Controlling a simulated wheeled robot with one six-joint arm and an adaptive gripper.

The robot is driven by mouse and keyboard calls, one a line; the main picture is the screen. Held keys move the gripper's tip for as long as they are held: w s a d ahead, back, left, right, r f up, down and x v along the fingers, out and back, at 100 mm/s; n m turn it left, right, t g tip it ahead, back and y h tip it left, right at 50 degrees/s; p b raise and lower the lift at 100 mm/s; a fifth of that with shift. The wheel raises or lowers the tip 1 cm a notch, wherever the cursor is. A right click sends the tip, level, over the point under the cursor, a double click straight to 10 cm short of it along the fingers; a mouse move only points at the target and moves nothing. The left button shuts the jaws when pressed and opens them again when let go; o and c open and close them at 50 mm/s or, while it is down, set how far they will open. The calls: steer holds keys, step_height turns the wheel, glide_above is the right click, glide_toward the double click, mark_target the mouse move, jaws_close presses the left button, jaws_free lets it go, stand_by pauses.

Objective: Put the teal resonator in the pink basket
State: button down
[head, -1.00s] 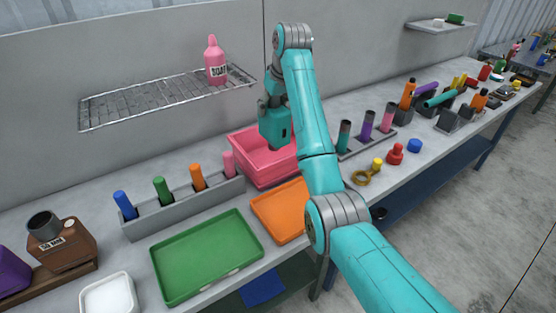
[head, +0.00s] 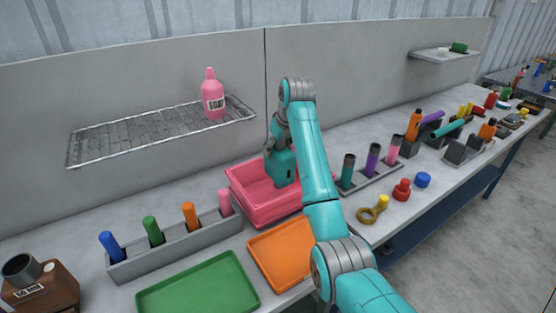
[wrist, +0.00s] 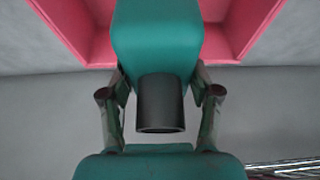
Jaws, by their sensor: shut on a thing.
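The teal resonator (head: 283,168) is a teal block in the head view, held upright by my gripper (head: 277,135) above the pink basket (head: 247,207). Its lower end overlaps the basket's opening; I cannot tell whether it touches the basket. In the wrist view the resonator's teal body (wrist: 155,35) and short dark grey pipe (wrist: 160,105) lie between the fingers of my gripper (wrist: 160,95), which is shut on it. The pink basket's walls (wrist: 75,25) show on both sides of the resonator. Its floor is partly hidden by the resonator and my arm.
An orange tray (head: 283,255) and a green tray (head: 200,290) lie in front. A grey rack (head: 180,247) with coloured tubes stands left, another rack (head: 372,178) right. A wire shelf (head: 150,130) with a pink soap bottle (head: 212,95) hangs on the wall behind.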

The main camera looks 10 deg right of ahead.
steer(key=shift+f, duration=1.8)
steer(key=shift+c, duration=1.2)
jaws_free()
steer(key=shift+f, duration=0.15)
